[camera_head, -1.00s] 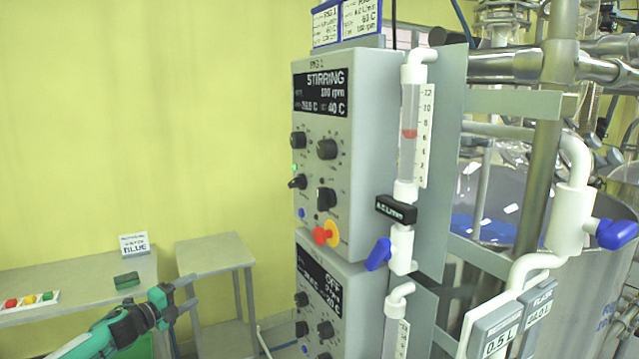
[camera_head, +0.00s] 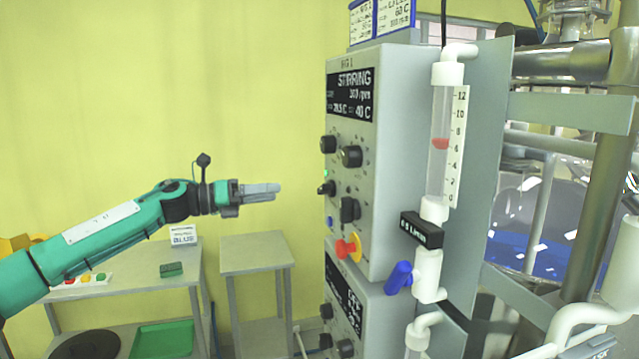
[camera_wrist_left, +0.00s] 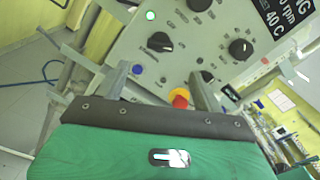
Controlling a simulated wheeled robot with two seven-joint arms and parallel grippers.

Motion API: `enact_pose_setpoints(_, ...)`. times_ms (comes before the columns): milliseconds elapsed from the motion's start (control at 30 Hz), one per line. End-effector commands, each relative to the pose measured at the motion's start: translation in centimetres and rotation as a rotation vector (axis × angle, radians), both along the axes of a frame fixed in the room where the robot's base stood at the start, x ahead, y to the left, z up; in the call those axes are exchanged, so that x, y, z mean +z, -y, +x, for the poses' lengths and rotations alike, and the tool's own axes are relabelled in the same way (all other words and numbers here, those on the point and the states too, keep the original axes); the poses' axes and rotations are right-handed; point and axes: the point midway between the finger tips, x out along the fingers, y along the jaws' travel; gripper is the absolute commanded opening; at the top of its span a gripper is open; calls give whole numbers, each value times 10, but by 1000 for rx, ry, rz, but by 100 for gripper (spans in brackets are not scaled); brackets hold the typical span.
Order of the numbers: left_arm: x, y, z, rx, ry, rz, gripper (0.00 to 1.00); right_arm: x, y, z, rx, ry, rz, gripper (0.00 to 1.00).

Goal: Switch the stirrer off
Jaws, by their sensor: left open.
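The upper control box (camera_head: 385,150) has a dark display (camera_head: 350,92) that reads STIRRING with an rpm line, the number too blurred to be sure of. Below it are several black knobs, such as the upper right one (camera_head: 349,156) and the lower right one (camera_head: 349,210). A green light (camera_head: 325,173), a blue button (camera_head: 329,221) and a red stop button (camera_head: 346,247) on a yellow base also show. My left gripper (camera_head: 277,189) is open and empty, left of the panel and apart from it. In the left wrist view, its fingers (camera_wrist_left: 162,84) point at the panel, near a black knob (camera_wrist_left: 160,42).
A second control box (camera_head: 345,310) sits below. A flow tube (camera_head: 439,146) with a blue valve handle (camera_head: 398,278) stands right of the panel. Low tables (camera_head: 255,252) stand at the left. The space between gripper and panel looks clear.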

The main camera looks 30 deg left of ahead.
Motion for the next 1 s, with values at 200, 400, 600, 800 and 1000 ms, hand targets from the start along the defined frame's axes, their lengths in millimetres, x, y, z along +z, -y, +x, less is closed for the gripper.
enact_pose_setpoints(200, 8, 21, 23, -3, 2, -4, 69, 31, -5, -1, -2, -1, 5, 69)
enact_pose_setpoints(400, 8, 42, 48, -3, 2, -4, 69, 53, -5, 0, -1, 0, 5, 69)
enact_pose_setpoints(600, 6, 63, 72, -2, 2, -3, 69, 70, -5, 1, -1, 1, 5, 69)
enact_pose_setpoints(800, 3, 74, 86, 0, 1, -2, 69, 79, -4, 2, -1, 2, 4, 69)
enact_pose_setpoints(1000, 1, 77, 90, 0, 0, -2, 69, 80, -2, 2, 0, 3, 2, 69)
